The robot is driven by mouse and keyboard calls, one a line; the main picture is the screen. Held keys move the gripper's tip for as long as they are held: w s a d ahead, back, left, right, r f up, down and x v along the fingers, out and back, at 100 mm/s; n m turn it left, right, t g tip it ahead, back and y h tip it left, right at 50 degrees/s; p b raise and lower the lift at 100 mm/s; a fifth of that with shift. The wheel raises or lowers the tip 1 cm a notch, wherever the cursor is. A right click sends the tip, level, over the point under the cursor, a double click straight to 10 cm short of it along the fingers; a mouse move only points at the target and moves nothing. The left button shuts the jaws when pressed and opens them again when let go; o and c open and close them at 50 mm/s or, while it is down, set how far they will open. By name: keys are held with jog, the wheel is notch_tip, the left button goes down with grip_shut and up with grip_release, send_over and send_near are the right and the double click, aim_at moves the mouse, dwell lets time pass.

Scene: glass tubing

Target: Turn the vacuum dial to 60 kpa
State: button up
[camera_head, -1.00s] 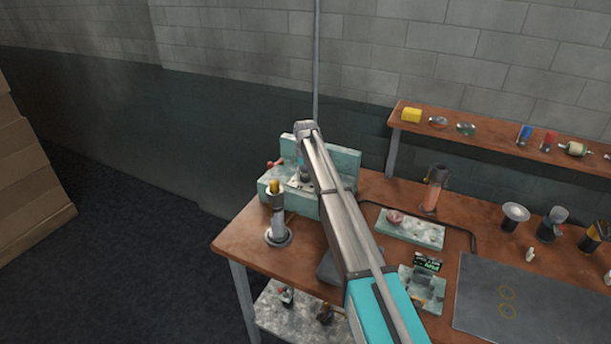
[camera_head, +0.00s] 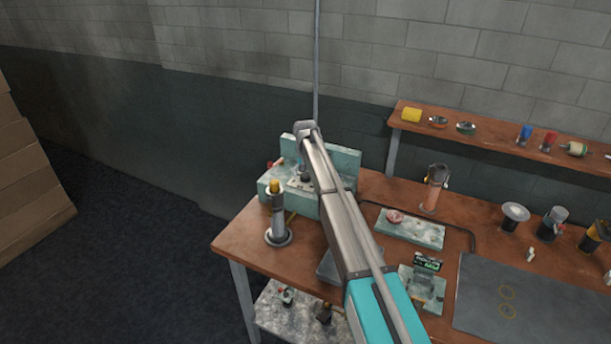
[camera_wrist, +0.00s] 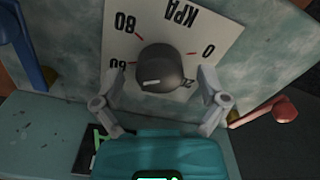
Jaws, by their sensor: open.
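The vacuum dial (camera_wrist: 166,66) is a dark round knob with a white pointer line, in the upper middle of the wrist view. It sits on a white scale plate (camera_wrist: 228,38) whose markings appear upside down: KPA at the top, 80 at upper left, 0 at right. Another number at left is partly hidden. The pointer line lies on the knob's lower left. My gripper (camera_wrist: 163,78) is open, with one finger on each side of the knob; I cannot tell whether they touch it. In the head view, the mottled teal vacuum unit (camera_head: 345,162) is partly hidden by my arm.
A grey stand with a yellow top (camera_head: 278,215) is close left of my arm on the brown table (camera_head: 240,245). A red-tipped lever (camera_wrist: 285,110) sits right of the knob, a blue part (camera_wrist: 25,50) left. A dark mat (camera_head: 540,300) lies at right.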

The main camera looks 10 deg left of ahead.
jog(key=shift+n, duration=0.4)
